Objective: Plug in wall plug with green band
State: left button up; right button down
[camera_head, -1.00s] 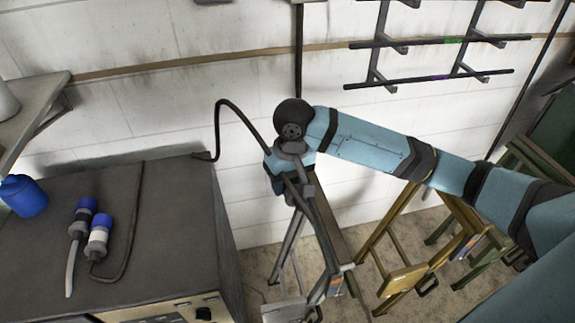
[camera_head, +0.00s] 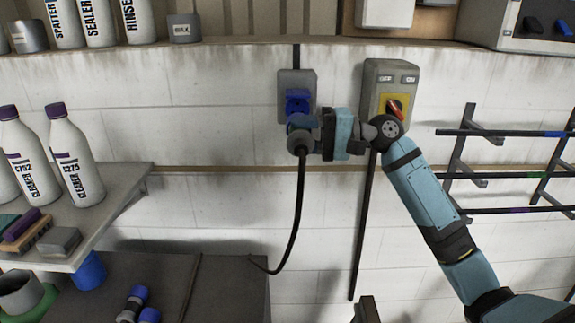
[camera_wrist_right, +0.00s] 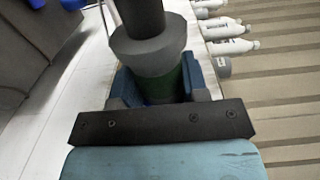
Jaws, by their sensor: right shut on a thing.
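My right gripper (camera_head: 312,138) is shut on a dark grey plug (camera_head: 297,145) in front of the wall, with a black cable hanging below it. In the right wrist view the plug (camera_wrist_right: 148,57) has a grey collar, and a green band (camera_wrist_right: 168,84) shows between the blue fingers (camera_wrist_right: 160,92). A blue socket (camera_head: 297,100) on a grey wall plate is right above and behind the plug. The plug overlaps the socket's lower edge in the head view. Whether they touch is hidden. My left gripper is not in view.
A grey switch box (camera_head: 388,85) with a red-orange knob is just right of the gripper. Blue-ended plugs (camera_head: 138,300) lie on the dark bench (camera_head: 225,290). A shelf (camera_head: 125,175) with white bottles stands left. A rod rack (camera_head: 500,175) is right.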

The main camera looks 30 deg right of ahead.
jog(key=shift+w+d+r, duration=0.15)
jog(key=shift+r, duration=0.05)
jog(key=shift+w+d, duration=0.25)
jog(key=shift+w, duration=0.15)
jog(key=w, duration=0.1)
jog(key=w+d+b, duration=0.1)
jog(key=w, duration=0.1)
jog(key=w+d, duration=0.1)
jog(key=w, duration=0.1)
jog(key=shift+w+d, duration=0.1)
jog(key=shift+d, duration=0.1)
dwell(0.7)
jog(key=shift+w+d+p, duration=0.25)
jog(key=shift+w+p, duration=0.15)
jog(key=shift+p, duration=0.05)
dwell(1.1)
jog(key=shift+s+a+p, duration=0.1)
jog(key=shift+s+p, duration=0.05)
jog(key=shift+p, duration=0.15)
dwell(1.1)
jog(key=shift+w, duration=0.2)
dwell(0.4)
